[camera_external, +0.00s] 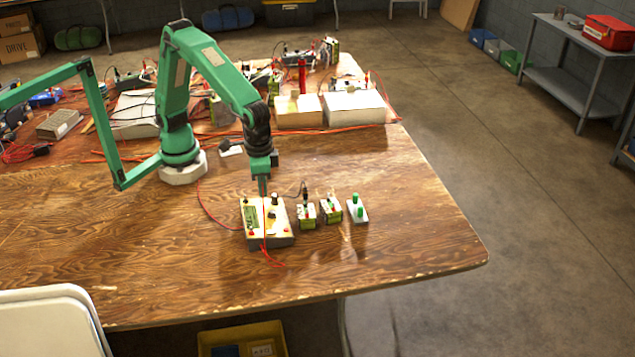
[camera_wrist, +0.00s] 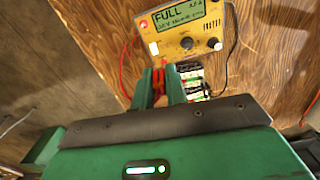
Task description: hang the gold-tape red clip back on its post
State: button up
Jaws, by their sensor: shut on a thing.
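My gripper (camera_external: 263,188) points down over the yellow charger (camera_external: 265,238). In the wrist view my gripper (camera_wrist: 159,90) is shut on a small red clip (camera_wrist: 158,78). Its gold tape cannot be made out. A red lead hangs from near the gripper in the external view, down over the charger's front to the table. The charger (camera_wrist: 185,30) shows FULL on its green screen in the wrist view. A white block (camera_external: 359,218) with two green posts (camera_external: 355,199) stands at the right of the row. Which post belongs to this clip cannot be told.
Two small green-and-white batteries (camera_external: 307,222) (camera_external: 332,214) stand between the charger and the white block. A dark clip or lead (camera_external: 304,190) is on the nearer-left battery. White boxes (camera_external: 355,108) and clutter fill the table's back. The front and right table top is clear.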

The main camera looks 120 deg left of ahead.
jog(key=shift+s+d+f, duration=0.3)
jog(key=shift+d+f, duration=0.1)
jog(key=shift+d, duration=0.35)
jog(key=shift+s+d+f, duration=0.25)
jog(key=shift+d+f, duration=0.2)
jog(key=shift+d, duration=0.25)
jog(key=shift+s+d+f, duration=0.3)
jog(key=shift+d+f, duration=0.1)
jog(key=shift+d, duration=0.35)
jog(key=shift+f, duration=0.25)
jog(key=shift+f, duration=3.15)
jog(key=shift+f, duration=0.3)
jog(key=o, duration=0.8)
jog(key=shift+o, duration=0.2)
